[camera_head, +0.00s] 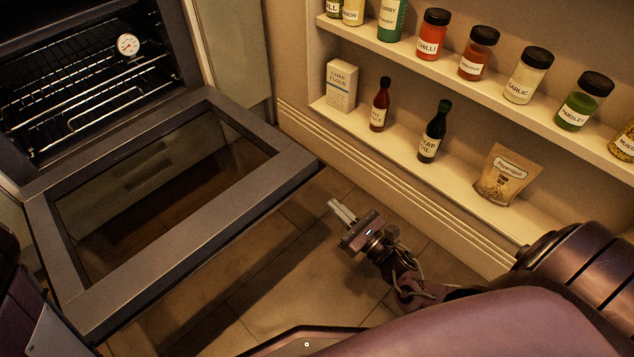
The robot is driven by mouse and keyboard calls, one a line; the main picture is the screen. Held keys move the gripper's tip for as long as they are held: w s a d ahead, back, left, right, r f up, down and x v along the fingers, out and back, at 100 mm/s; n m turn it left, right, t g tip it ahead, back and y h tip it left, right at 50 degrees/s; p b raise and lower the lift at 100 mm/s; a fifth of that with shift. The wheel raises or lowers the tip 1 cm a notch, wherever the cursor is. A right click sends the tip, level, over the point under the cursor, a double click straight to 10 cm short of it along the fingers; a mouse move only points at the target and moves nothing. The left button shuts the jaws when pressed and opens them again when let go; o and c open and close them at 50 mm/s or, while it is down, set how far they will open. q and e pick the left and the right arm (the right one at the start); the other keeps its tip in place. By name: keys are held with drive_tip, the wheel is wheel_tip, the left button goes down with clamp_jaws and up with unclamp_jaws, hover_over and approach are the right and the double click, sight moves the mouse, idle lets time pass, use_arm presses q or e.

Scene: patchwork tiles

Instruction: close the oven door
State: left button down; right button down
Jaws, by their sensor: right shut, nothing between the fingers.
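The oven (182,45) stands at the upper left with its dark inside and wire racks (85,95) showing. Its door (205,218) is open, lowered to about level, with a dark frame around a glass pane (150,175). My right gripper (341,211) is shut and empty. It is to the right of the door's far right corner, apart from it in the picture, with the tiled floor behind it. My left gripper is not in view; a dark part of my body shows at the left edge.
A round thermometer (128,45) is on the upper rack. Tiled floor (270,290) is clear between door and wall.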

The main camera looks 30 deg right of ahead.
drive_tip(key=w+a+r+b, duration=0.1)
drive_tip(key=w+r+b, duration=0.2)
drive_tip(key=w+r, duration=0.2)
drive_tip(key=shift+w+a, duration=0.4)
drive_tip(key=shift+w, duration=0.05)
